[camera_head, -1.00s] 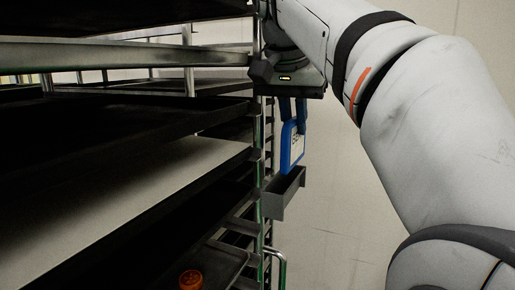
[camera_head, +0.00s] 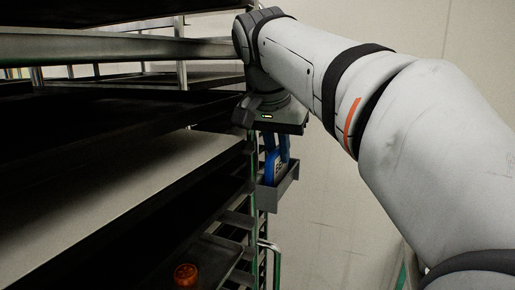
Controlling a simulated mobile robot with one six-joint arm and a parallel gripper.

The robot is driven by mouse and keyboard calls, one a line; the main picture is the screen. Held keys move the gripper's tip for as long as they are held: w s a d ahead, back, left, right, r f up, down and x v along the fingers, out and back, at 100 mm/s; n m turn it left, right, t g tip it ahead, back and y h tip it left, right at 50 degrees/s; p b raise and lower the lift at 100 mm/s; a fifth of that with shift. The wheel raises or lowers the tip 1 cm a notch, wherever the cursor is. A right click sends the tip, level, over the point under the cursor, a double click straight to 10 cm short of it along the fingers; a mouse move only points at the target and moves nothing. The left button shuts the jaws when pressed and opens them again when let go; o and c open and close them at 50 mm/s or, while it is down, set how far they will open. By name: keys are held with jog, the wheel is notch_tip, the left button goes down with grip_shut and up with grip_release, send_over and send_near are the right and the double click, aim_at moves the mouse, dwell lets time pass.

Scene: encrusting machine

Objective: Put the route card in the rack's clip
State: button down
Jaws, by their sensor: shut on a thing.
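The route card (camera_head: 269,167) is blue-edged with a pale face and hangs upright below my gripper (camera_head: 276,148). My gripper points down and is shut on the card's upper part. The card's lower part is inside the grey clip (camera_head: 282,187), an open-topped holder on the rack's upright post. The clip's front wall hides the card's bottom edge, so I cannot tell whether it touches the clip's floor. The rack (camera_head: 110,145) with its dark shelves fills the left side.
An orange round object (camera_head: 186,274) sits on a lower tray at the bottom. A metal handle (camera_head: 272,255) stands out from the rack below the clip. A plain pale wall is behind, with free room right of the clip.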

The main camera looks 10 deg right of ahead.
jog(key=shift+f, duration=0.15)
jog(key=c, duration=1.5)
grip_release()
jog(key=shift+o, duration=0.2)
jog(key=v, duration=1.2)
jog(key=shift+p, duration=0.35)
